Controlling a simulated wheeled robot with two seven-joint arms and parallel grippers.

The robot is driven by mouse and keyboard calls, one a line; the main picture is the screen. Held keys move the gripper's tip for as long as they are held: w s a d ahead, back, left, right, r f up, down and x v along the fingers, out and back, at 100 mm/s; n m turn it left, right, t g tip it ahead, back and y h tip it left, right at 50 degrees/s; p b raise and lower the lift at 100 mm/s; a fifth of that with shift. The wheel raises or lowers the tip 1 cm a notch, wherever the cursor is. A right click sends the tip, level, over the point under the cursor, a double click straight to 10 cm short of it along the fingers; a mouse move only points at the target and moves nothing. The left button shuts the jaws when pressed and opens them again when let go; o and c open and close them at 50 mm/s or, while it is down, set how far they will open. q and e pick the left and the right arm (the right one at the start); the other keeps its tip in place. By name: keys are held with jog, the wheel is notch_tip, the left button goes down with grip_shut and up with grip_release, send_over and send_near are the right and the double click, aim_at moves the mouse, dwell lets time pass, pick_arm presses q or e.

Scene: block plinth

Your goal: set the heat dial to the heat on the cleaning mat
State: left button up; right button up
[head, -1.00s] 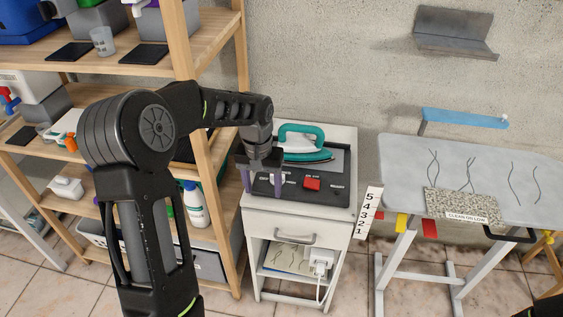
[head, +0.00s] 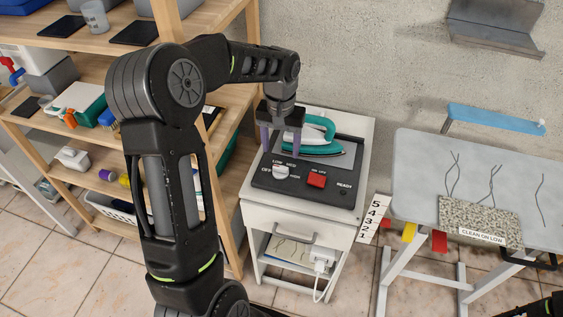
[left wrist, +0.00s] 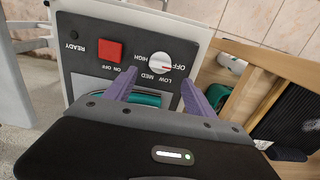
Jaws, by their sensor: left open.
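The heat dial (head: 281,171) is a white round knob on the dark control panel (head: 322,190), with OFF, LOW, MED and HIGH around it. In the left wrist view the dial (left wrist: 159,55) shows a small reddish mark towards the OFF and LOW side; I cannot tell its exact setting. My left gripper (head: 280,146) is open and empty, its purple fingers just behind and above the dial, apart from it. The speckled cleaning mat (head: 467,218) lies on the ironing board and its label reads CLEAN ON LOW.
A teal iron (head: 318,135) rests behind the panel. A red ON/OFF switch (head: 317,180) sits right of the dial. The white cabinet (head: 257,217) stands between a wooden shelf (head: 233,172) and the grey ironing board (head: 420,175). A numbered strip (head: 375,220) is at its right.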

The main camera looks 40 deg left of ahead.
aim_at(281, 167)
pick_arm(q)
notch_tip(281, 167, down, 7)
jog(key=shift+f+p, duration=0.15)
jog(key=shift+p, duration=0.45)
jog(key=c, duration=1.4)
